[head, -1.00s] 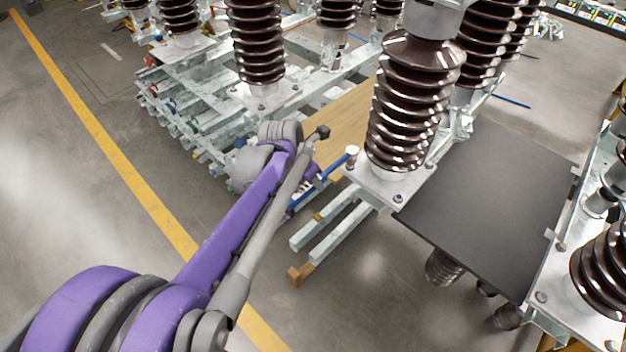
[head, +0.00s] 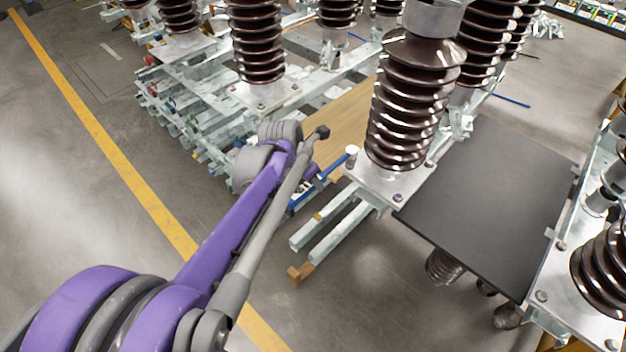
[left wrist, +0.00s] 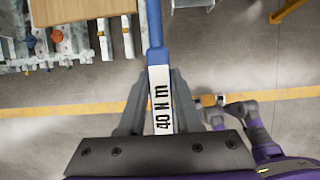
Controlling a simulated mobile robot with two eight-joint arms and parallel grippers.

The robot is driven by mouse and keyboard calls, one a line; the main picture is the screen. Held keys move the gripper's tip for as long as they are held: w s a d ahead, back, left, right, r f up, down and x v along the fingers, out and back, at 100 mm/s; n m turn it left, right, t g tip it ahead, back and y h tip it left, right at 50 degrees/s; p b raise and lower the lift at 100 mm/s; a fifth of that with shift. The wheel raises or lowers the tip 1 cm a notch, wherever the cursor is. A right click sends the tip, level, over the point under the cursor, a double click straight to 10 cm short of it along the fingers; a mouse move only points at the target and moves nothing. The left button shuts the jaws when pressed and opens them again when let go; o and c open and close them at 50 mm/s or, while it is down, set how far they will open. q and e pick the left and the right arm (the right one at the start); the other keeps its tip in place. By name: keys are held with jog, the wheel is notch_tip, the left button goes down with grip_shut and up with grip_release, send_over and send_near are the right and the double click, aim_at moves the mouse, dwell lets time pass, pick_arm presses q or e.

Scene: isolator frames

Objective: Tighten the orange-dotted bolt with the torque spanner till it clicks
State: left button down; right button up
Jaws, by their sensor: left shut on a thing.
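The torque spanner (head: 336,168) is blue with a pale round head, which sits at the left corner of the base plate (head: 378,190) under the front brown insulator. In the left wrist view its shaft (left wrist: 160,98) carries a white "40 N m" label. My left gripper (left wrist: 158,110) is shut on the spanner, one finger on each side of the label. In the head view my left arm mostly hides this gripper. I cannot make out an orange-dotted bolt, nor whether the spanner head is seated on one.
The front insulator (head: 408,110) stands just right of the spanner head. Galvanised beams (head: 325,222) jut out below it, one with a wooden end block (head: 300,274). A dark panel (head: 490,210) lies to the right. Open floor lies left, with a yellow line (head: 110,170).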

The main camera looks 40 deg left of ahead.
pick_arm(q)
jog(key=shift+f+b, duration=0.6)
jog(key=shift+f, duration=0.35)
jog(key=shift+a, duration=0.1)
jog(key=w+a+m+g+h+p, duration=0.1)
jog(key=w+a+m+g+h, duration=0.1)
jog(key=w+a+m, duration=0.7)
jog(key=a+m+h, duration=0.1)
jog(key=a+m, duration=0.2)
jog(key=shift+a+g+h+p, duration=0.3)
jog(key=shift+a+g, duration=0.05)
jog(key=shift+g, duration=0.05)
dwell(0.8)
